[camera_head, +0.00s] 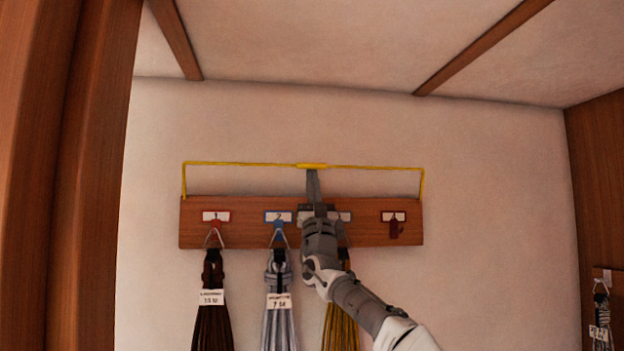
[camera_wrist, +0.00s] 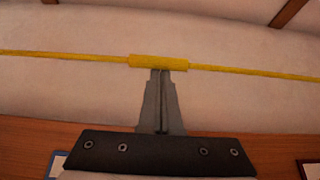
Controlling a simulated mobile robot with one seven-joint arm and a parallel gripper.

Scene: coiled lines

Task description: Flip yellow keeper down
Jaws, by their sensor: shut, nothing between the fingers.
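The yellow keeper (camera_head: 245,164) is a thin bar with a thicker sleeve in its middle. It stands raised above the wooden board (camera_head: 365,233), its two side legs rising from near the board's ends. In the wrist view, the keeper's sleeve (camera_wrist: 158,62) runs across just beyond the fingertips. My gripper (camera_head: 313,172) is shut and empty, pointing up, with its tips at or just under the sleeve. In the wrist view, the shut fingers (camera_wrist: 161,74) overlap the sleeve's lower edge; I cannot tell whether they touch it.
Coiled lines hang from the board's hooks: brown (camera_head: 212,318), grey-blue (camera_head: 280,318) and yellow-brown (camera_head: 341,318). The dark red hook (camera_head: 394,230) at right is empty. My arm covers part of the board. A wooden post (camera_head: 85,180) stands at left; another line (camera_head: 601,318) hangs far right.

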